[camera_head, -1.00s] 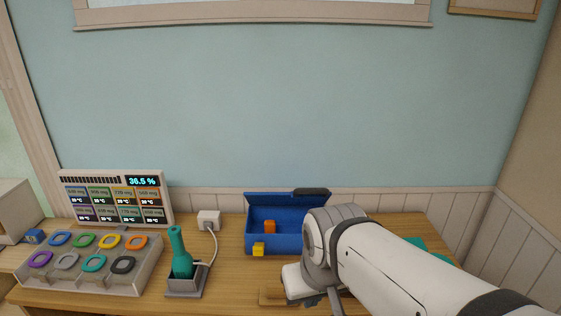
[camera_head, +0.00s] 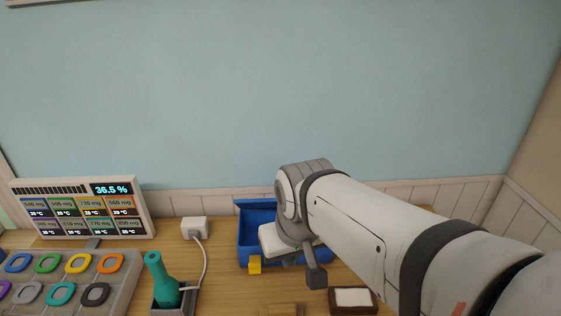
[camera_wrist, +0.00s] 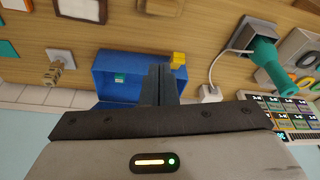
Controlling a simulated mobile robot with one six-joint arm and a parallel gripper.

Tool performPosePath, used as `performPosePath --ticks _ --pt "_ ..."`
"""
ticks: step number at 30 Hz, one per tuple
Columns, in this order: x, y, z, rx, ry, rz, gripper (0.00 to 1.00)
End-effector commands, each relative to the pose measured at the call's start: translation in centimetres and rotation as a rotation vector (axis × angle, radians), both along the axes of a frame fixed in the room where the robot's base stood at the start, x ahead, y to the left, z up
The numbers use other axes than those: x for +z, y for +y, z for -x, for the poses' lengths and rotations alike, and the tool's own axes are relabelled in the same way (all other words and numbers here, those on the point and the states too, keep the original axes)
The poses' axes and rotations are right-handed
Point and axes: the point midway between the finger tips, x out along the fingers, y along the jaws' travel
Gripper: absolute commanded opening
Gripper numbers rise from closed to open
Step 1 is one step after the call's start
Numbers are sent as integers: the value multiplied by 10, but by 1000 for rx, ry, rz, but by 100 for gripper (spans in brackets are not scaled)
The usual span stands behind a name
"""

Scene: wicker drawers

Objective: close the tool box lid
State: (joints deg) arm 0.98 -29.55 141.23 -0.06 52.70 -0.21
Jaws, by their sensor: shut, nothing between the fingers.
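The blue tool box (camera_head: 243,240) stands on the table near the wall in the head view, with its lid (camera_head: 256,204) raised at the back. A yellow latch (camera_head: 255,264) sits on its front. My arm and wrist hide its right part. In the wrist view the open box (camera_wrist: 112,62) appears above my gripper, with a small teal item (camera_wrist: 119,78) inside and the latch (camera_wrist: 178,58) at its edge. My gripper (camera_wrist: 160,72) is shut and empty, its fingers overlapping the box in that view. I cannot tell whether they touch it.
A teal bottle-shaped object (camera_head: 160,279) in a grey holder stands left of the box, with a white plug block (camera_head: 194,228) and cable behind. A display panel (camera_head: 85,208) and a tray of coloured rings (camera_head: 118,283) are farther left. A brown-framed white pad (camera_head: 353,298) lies in front.

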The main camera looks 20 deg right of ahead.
Motion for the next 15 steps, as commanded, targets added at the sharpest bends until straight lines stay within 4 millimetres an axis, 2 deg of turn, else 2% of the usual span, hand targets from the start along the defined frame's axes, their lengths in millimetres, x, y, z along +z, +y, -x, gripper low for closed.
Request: performPosePath --ticks 2,5,9,12,15 --pt "19 -2 -20 -20 11 0 0" --pt "51 -19 -57 -66 34 0 0" --pt "92 -55 -112 -140 74 -5 0" --pt "113 -83 -145 -188 99 -9 0" --pt "128 -107 -169 -225 115 -14 0"
